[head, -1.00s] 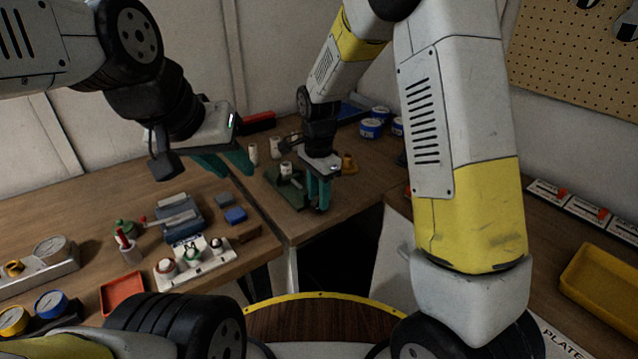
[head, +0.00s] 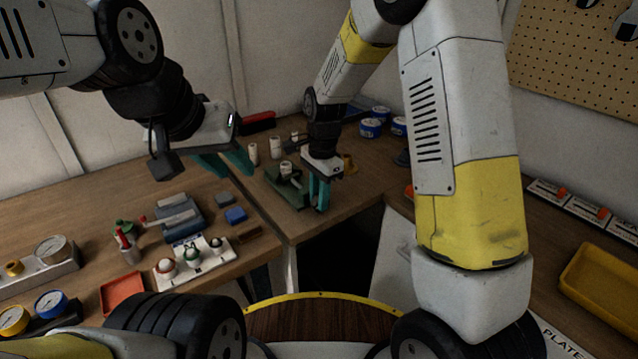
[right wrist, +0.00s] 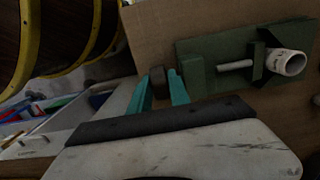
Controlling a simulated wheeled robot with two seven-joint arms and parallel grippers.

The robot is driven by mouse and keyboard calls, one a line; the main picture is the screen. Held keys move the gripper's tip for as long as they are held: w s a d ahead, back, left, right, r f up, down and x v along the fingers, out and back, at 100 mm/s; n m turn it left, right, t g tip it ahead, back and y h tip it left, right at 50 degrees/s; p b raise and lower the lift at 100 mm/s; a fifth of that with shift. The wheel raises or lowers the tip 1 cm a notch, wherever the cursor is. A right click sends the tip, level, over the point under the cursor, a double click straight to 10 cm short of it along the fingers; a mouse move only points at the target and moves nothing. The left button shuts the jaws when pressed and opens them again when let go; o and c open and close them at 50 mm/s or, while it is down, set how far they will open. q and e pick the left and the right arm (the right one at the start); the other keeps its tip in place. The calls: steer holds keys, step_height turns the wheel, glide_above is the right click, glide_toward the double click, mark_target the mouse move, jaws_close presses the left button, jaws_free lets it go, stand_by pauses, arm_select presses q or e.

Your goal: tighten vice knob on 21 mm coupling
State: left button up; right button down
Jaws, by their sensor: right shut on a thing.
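The green vice (head: 272,182) stands on the bench near its front corner. It also shows in the right wrist view (right wrist: 195,72), with its screw rod and jaw. A white coupling (right wrist: 286,62) sits at the vice jaw; it also shows in the head view (head: 286,168). My right gripper (head: 319,197) points down at the vice's right end. In the right wrist view its teal fingers (right wrist: 162,88) are shut on the dark vice knob (right wrist: 157,80). My left gripper (head: 222,166) is open and empty, above the bench left of the vice.
White couplings (head: 253,153) stand behind the vice. Blue tins (head: 370,127) are at the back right. A white plate with round fittings (head: 194,262), a red tray (head: 122,292) and a blue block (head: 235,215) lie on the left bench. A dark gap opens below the bench's front edge.

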steer(key=g+y, duration=0.2)
steer(key=y, duration=0.1)
steer(key=w+d+g+y, duration=0.1)
steer(key=y, duration=0.1)
steer(key=shift+f+g, duration=0.1)
steer(key=shift+g, duration=0.3)
steer(key=g+y, duration=0.2)
steer(key=y, duration=0.2)
steer(key=shift+w+d+f+g, duration=0.15)
steer(key=shift+d+f+g, duration=0.1)
steer(key=shift+g, duration=0.15)
steer(key=shift+w+d+f+g+y, duration=0.1)
steer(key=shift+g+y, duration=0.4)
steer(key=shift+y, duration=0.2)
steer(key=shift+d+f+g+y, duration=0.1)
steer(key=shift+g+y, duration=0.4)
steer(key=shift+y, duration=0.2)
steer(key=c, duration=1.5)
jaws_free()
